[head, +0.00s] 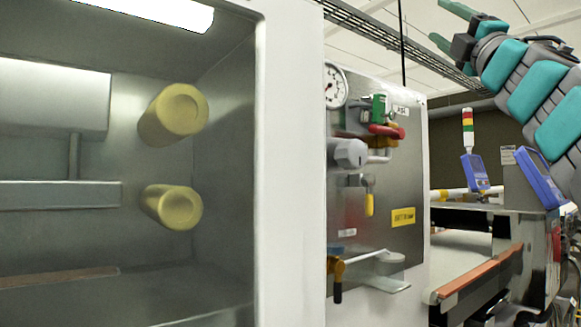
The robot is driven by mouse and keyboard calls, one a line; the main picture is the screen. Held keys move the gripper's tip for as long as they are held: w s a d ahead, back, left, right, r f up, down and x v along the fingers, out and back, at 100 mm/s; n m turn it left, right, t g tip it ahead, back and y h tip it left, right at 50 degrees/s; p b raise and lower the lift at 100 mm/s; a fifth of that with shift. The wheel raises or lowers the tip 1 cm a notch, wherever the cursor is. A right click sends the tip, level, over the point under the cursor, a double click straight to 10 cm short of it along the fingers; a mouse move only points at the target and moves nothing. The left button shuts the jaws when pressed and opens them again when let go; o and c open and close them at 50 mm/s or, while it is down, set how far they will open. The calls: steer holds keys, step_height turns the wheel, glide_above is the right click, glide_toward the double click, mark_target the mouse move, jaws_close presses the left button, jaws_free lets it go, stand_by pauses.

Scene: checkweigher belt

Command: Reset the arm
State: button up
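My arm (545,95), grey with teal pads, reaches up and to the left from the right edge in the head view. My gripper (447,25) is at the top right, raised near the ceiling. Its two teal fingertips point left and stand apart with nothing between them. It touches nothing that I can see.
A steel cabinet (290,170) with two yellow cylinders (181,108) (180,207) inside fills the left. A valve panel (365,220) with a gauge (335,86) stands mid-right. The checkweigher belt (480,275) and blue screens (540,178) are at the lower right.

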steer(key=w+d+f+m+g+h, duration=0.3)
steer(key=w+f+m+h, duration=0.1)
steer(key=f+m+h, duration=0.4)
steer(key=w+d+f+m+g+h, duration=0.3)
steer(key=w+d+f+m+h, duration=0.15)
steer(key=f+m, duration=0.5)
steer(key=s+a+f+m+g, duration=0.15)
steer(key=f+g, duration=0.25)
steer(key=f, duration=1)
steer(key=s+a+f+m+g, duration=0.15)
steer(key=f+g, duration=0.25)
steer(key=f, duration=1)
steer(key=s+a+f+m+g+y, duration=0.1)
steer(key=s+a+f+g, duration=0.2)
steer(key=f, duration=0.5)
steer(key=s+a+f+g+y, duration=0.1)
steer(key=s+a+f+g, duration=0.1)
steer(key=s+f, duration=0.45)
steer(key=s+a+f+m+g+y, duration=0.1)
steer(key=s+a+f+g, duration=0.2)
steer(key=f, duration=0.5)
steer(key=s+a+f+g+y, duration=0.1)
steer(key=s+a+f+g, duration=0.2)
steer(key=s+f, duration=0.3)
steer(key=s+a+f+g+y, duration=0.2)
steer(key=s+a+f, duration=0.3)
steer(key=s, duration=1.2)
steer(key=shift+a+f+m+g, duration=0.35)
steer(key=shift+f+g, duration=0.35)
steer(key=shift+f, duration=0.15)
